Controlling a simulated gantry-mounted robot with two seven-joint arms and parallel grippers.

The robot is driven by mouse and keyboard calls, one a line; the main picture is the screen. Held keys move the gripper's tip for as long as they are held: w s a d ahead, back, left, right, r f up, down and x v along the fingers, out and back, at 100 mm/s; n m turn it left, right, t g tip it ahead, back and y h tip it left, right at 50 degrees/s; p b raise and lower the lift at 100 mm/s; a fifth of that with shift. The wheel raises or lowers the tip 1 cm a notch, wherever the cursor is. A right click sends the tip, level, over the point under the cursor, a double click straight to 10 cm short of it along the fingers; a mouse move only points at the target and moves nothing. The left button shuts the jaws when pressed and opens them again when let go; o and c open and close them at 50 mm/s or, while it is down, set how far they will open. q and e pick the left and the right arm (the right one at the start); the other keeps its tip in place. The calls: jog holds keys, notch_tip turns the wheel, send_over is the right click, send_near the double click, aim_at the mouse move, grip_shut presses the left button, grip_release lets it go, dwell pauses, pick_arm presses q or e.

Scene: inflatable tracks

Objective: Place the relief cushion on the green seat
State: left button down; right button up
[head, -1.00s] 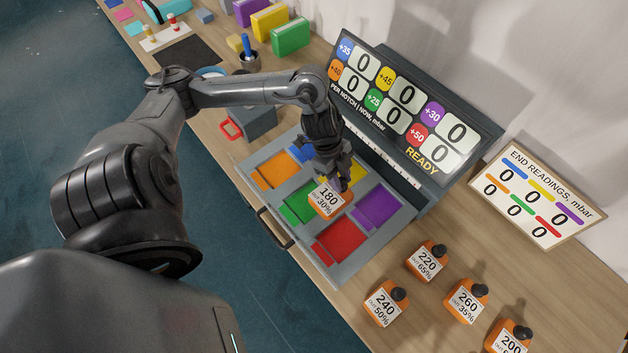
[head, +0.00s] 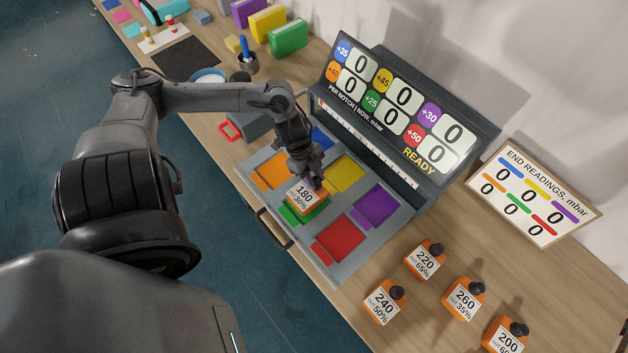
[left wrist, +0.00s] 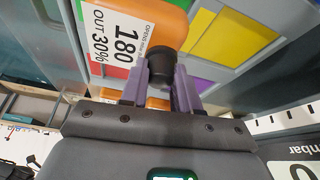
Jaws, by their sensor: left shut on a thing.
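The relief cushion (head: 303,199) is an orange block with a black knob and a white label reading 180, OUT 30%. My left gripper (head: 310,181) is shut on its knob, which also shows between the purple fingers in the left wrist view (left wrist: 160,67). The cushion is over the green seat (head: 291,216) in the grey tray and covers much of it; green shows along its edges. I cannot tell whether it touches the seat. My right gripper is not in view.
Orange, blue, yellow, purple and red (head: 340,238) seats surround the green one. The dark scoreboard (head: 400,105), reading READY and zeros, stands behind the tray (head: 345,272). Several other orange cushions, one marked 240 (head: 384,303), stand at the lower right. A readings board (head: 534,192) is behind them.

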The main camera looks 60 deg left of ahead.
pick_arm(q)
jog(key=shift+f, duration=1.3)
jog(key=shift+f, duration=0.15)
jog(key=c, duration=0.8)
grip_release()
